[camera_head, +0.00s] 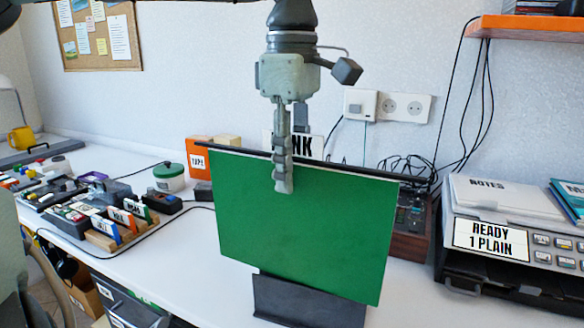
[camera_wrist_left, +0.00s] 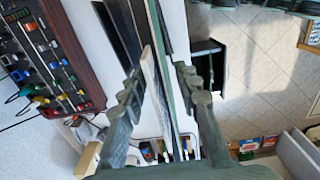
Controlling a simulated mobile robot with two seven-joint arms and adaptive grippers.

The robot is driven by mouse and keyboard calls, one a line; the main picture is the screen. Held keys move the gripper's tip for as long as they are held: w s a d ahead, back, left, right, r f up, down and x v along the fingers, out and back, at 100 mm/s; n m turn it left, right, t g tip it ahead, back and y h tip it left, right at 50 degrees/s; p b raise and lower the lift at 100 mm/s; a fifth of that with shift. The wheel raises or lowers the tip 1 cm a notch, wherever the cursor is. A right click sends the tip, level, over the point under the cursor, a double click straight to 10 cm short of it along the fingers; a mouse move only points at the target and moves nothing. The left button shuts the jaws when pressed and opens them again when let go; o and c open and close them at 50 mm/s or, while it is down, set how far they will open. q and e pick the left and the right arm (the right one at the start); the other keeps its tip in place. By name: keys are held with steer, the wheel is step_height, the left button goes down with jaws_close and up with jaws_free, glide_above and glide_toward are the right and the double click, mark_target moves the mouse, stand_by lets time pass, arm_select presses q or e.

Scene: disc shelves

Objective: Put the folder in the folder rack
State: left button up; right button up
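The green folder (camera_head: 310,225) hangs upright and slightly tilted in the head view, its dark top edge running down to the right. My left gripper (camera_head: 283,180) points down over this top edge, one finger in front of the folder and the other hidden behind it. It looks shut on the folder. In the left wrist view the folder shows edge-on as a thin green strip (camera_wrist_left: 178,108) between the fingers (camera_wrist_left: 160,75). The dark grey folder rack (camera_head: 305,303) shows directly below the folder's lower edge. Whether the folder enters it I cannot tell. My right gripper is out of view.
A printer labelled READY 1 PLAIN (camera_head: 490,240) stands to the right. A brown-sided device with knobs (camera_head: 412,225) is behind the folder. Small card holders (camera_head: 115,228) and a green-lidded tub (camera_head: 168,176) lie left. White desk (camera_head: 180,260) is clear left of the folder.

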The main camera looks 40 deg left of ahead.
arm_select(q)
step_height(320, 180, up, 12)
steer(key=shift+r, duration=0.2)
stand_by(0.6)
